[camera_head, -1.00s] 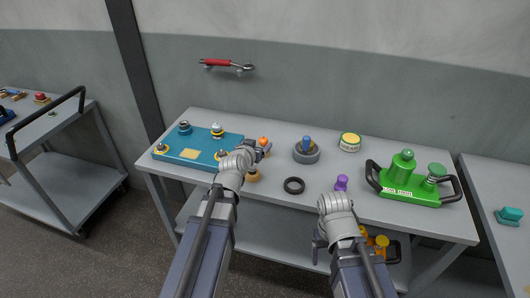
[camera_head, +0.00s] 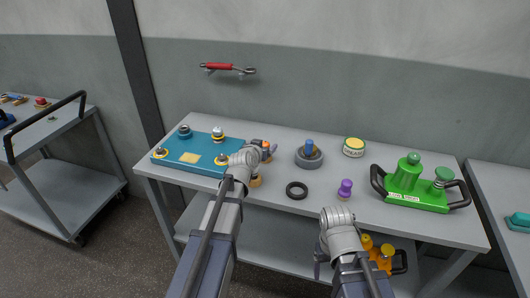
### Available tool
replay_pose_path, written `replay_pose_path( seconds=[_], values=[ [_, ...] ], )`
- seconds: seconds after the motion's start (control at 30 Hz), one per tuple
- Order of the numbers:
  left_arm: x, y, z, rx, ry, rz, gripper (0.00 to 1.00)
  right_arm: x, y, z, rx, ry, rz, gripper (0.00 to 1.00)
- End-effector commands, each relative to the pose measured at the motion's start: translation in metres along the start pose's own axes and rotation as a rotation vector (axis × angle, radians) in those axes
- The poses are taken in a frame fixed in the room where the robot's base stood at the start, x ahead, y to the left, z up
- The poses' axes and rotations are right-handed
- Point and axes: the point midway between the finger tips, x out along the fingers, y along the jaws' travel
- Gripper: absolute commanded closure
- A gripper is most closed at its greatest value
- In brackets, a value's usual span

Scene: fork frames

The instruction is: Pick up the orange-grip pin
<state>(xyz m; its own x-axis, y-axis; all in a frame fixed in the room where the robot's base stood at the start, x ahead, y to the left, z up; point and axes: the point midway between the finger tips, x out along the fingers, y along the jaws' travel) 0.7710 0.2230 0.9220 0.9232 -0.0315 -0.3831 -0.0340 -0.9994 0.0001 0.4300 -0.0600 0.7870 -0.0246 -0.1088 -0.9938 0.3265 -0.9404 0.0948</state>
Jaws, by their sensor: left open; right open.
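The orange-grip pin (camera_head: 267,145) stands on the grey table, just right of the teal board. My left gripper (camera_head: 267,149) is at it, and its fingers partly cover the pin. The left jaws are open, and I cannot tell whether a finger touches the pin. My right gripper (camera_head: 318,262) is open and empty, low in front of the table's front edge, and its own arm hides part of it.
The teal board (camera_head: 184,165) with several knobs lies left. A grey ring with a blue-topped pin (camera_head: 309,146), a black ring (camera_head: 297,190), a purple pin (camera_head: 345,188), a yellow-green tin (camera_head: 354,147) and a green carrier (camera_head: 418,198) stand right.

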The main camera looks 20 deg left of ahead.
Motion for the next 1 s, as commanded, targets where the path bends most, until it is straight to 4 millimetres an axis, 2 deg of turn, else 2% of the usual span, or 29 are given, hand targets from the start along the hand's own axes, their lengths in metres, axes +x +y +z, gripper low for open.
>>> replay_pose_path(
  seconds=[0.13,0.83,1.0],
  values=[
    [-0.0013,0.0002,-0.0004,0.000,0.000,0.000,0.20,-0.0009,0.0001,0.0001,0.000,0.000,0.000,0.21],
    [-0.0014,0.0002,-0.0003,0.000,0.000,0.000,0.99,-0.0008,0.0001,0.0001,0.000,0.000,0.000,0.21],
    [-0.0014,0.0002,-0.0003,0.000,0.000,0.000,1.00,-0.0008,0.0001,0.0001,0.000,0.000,0.000,0.21]
  ],
)
